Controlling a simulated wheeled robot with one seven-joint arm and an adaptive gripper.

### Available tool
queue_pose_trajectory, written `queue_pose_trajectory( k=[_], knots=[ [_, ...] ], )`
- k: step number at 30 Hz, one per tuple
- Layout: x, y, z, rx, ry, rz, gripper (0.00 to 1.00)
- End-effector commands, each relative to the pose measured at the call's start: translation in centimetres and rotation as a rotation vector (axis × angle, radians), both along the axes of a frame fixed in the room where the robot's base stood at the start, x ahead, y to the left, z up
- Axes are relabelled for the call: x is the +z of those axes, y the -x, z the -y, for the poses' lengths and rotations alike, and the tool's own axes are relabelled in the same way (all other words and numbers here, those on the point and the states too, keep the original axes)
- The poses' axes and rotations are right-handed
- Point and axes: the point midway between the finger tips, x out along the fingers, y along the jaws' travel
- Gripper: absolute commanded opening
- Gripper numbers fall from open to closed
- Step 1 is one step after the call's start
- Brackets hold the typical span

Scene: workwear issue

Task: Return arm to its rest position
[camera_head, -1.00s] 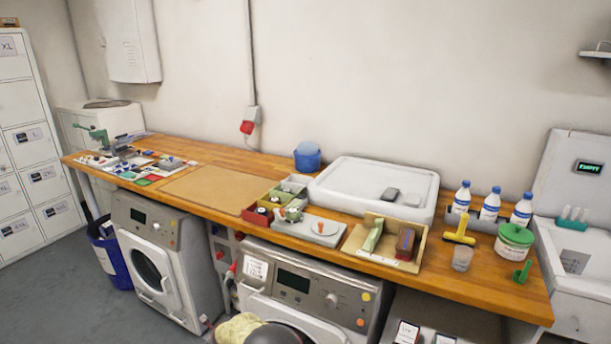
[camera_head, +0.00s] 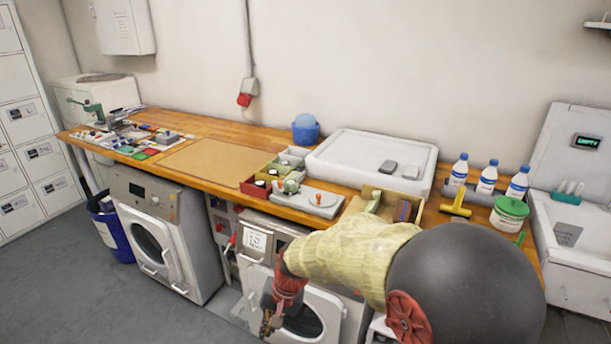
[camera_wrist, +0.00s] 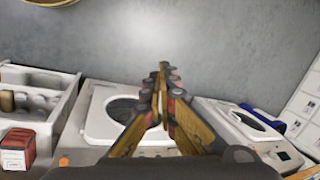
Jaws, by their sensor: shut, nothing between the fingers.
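My arm, with a yellow knitted sleeve and a dark round joint, reaches across the lower right of the head view. The arm hides part of the machine and of the worktop's front edge.
The wooden worktop (camera_head: 215,140) carries a tan mat, small bins, a white basin (camera_head: 375,155), bottles and a tub (camera_head: 510,213). A left washing machine (camera_head: 155,235) and a blue bin (camera_head: 108,235) stand below. Grey floor (camera_head: 60,290) is clear at left.

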Motion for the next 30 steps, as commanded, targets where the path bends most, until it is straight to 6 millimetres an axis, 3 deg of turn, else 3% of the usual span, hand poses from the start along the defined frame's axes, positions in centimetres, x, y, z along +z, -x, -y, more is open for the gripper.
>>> queue_pose_trajectory(
  k=[1, 6, 15, 22, 30],
  knots=[
    [1.7, 1.3, 2.2, 0.039, 0.019, 0.017, 0.0],
    [5.9, 5.8, 9.0, 0.169, 0.099, 0.068, 0.0],
    [11.2, 13.4, 19.3, 0.251, 0.234, 0.166, 0.0],
    [14.5, 17.7, 24.8, 0.186, 0.305, 0.292, 0.0],
    [19.2, 19.5, 27.7, 0.063, 0.324, 0.462, 0.0]
  ],
)
